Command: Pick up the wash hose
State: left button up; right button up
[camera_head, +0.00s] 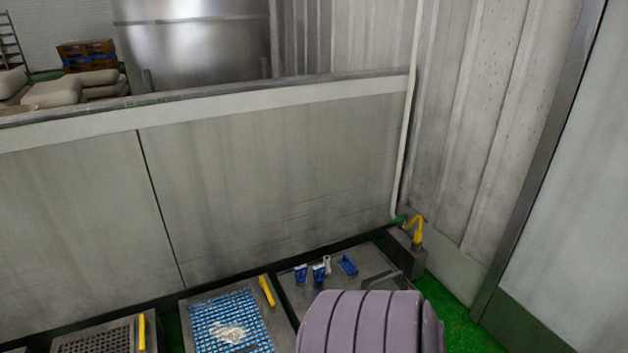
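A yellow bent piece (418,231) with a green fitting (397,220) is at the foot of a thin white pipe, in the corner on the right. It may be part of the wash hose, but I cannot tell for sure. No other hose is clearly visible. Neither of my grippers shows in the head view. A large ribbed purple-grey shape (362,325) fills the bottom centre and hides part of the floor-level trays; I cannot tell what it is.
A dark tray (300,297) holds small blue items (347,265). Left of it are a blue grid tray (205,318) with a yellow handle (267,291) and a perforated tray (95,343). A low grey wall (270,180) stands behind. Green floor (445,303) shows at right.

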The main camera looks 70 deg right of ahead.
aim_at(417, 241)
jog(key=z, duration=3.15)
jog(key=i+u, duration=0.2)
jog(key=u, duration=0.2)
jog(key=i+l+u, duration=0.15)
jog(key=u, duration=0.2)
